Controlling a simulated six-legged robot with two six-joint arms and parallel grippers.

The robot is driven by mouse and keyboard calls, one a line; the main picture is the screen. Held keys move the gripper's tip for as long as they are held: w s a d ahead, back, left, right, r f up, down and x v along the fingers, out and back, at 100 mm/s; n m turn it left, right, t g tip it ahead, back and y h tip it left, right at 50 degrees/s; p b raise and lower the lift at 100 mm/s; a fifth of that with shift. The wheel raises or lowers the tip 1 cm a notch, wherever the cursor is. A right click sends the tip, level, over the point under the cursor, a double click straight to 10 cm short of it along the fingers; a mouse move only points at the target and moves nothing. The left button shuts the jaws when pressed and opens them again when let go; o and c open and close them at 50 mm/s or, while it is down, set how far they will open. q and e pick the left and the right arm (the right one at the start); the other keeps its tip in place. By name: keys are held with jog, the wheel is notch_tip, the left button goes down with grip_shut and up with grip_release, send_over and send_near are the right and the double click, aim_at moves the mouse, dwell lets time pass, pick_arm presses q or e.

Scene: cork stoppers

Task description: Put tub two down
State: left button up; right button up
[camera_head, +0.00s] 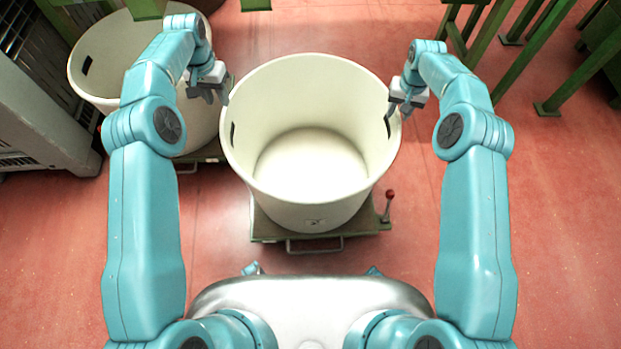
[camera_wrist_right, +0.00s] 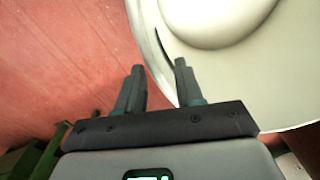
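A large cream tub (camera_head: 310,215) stands upright and empty over a low green platform (camera_head: 270,232) in the middle of the head view; it looks set down on it. No number is readable on it. My left gripper (camera_head: 217,92) is at the tub's left rim, its fingers apart. My right gripper (camera_head: 398,108) is at the right rim, near the slot there. In the right wrist view my right gripper (camera_wrist_right: 158,82) is open, one finger over the tub (camera_wrist_right: 225,75) and the other over the floor, with the rim between them. I see no firm contact.
A second cream tub (camera_head: 100,50) stands at the back left, partly behind my left arm. A red-knobbed lever (camera_head: 389,200) rises at the platform's right. Green frame legs (camera_head: 520,50) stand back right and a grey cabinet (camera_head: 40,110) at the left. The red floor is clear at right.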

notch_tip(320, 180, up, 6)
jog(key=shift+d, duration=0.15)
dwell(0.5)
